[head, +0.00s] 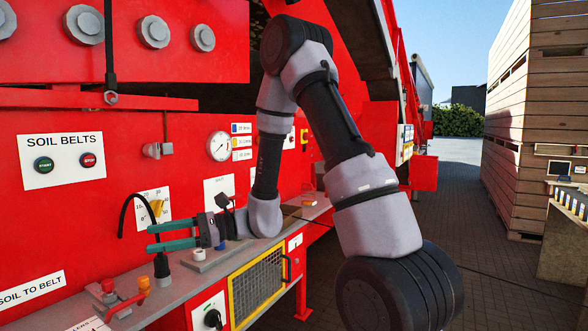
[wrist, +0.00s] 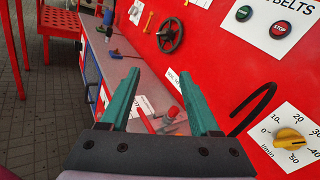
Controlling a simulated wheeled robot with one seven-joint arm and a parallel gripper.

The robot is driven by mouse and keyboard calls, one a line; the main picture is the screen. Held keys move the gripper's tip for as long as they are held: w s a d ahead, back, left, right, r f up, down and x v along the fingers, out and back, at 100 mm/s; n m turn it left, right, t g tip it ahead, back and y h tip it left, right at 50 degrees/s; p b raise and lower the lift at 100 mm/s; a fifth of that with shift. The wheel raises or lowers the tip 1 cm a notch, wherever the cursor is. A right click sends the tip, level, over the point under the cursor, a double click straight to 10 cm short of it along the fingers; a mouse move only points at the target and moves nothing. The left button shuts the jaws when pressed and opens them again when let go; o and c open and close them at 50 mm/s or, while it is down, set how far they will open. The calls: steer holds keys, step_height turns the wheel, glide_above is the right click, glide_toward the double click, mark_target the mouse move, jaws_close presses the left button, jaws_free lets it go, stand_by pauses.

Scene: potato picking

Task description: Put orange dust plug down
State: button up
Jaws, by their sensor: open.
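My gripper (head: 150,238) is open, its two teal fingers apart and pointing left above the grey ledge (head: 215,262). Nothing shows between the fingers in the wrist view (wrist: 159,76). I cannot tell whether this cap is the orange dust plug. Another small orange-and-red item (head: 309,199) lies farther along the ledge, beyond my arm.
A black hose (head: 124,216) arches beside the fingers, with a dark fitting (head: 161,264) upright just below them. The red machine panel (head: 80,225) rises behind the ledge, with a yellow dial knob (wrist: 290,138). Stacked wooden crates (head: 525,120) stand at right.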

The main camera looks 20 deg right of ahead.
steer(key=s+d+r+n+t+h, duration=0.1)
steer(key=s+d+r+n+h, duration=0.3)
steer(key=d, duration=0.5)
steer(key=s+d+r+n+t+h, duration=0.1)
steer(key=s+d+r+n+h, duration=0.4)
steer(key=d, duration=0.4)
steer(key=s+r+h, duration=0.1)
steer(key=s+h, duration=0.1)
steer(key=shift+d+t+h, duration=0.35)
steer(key=shift+t+h, duration=0.05)
steer(key=shift+o, duration=0.9)
steer(key=d+r+t+h, duration=0.3)
steer(key=d+r+t, duration=0.1)
steer(key=d, duration=0.4)
steer(key=shift+s+r+n+t+h, duration=0.25)
steer(key=shift+r+n+t+h, duration=0.15)
steer(key=shift+r, duration=0.35)
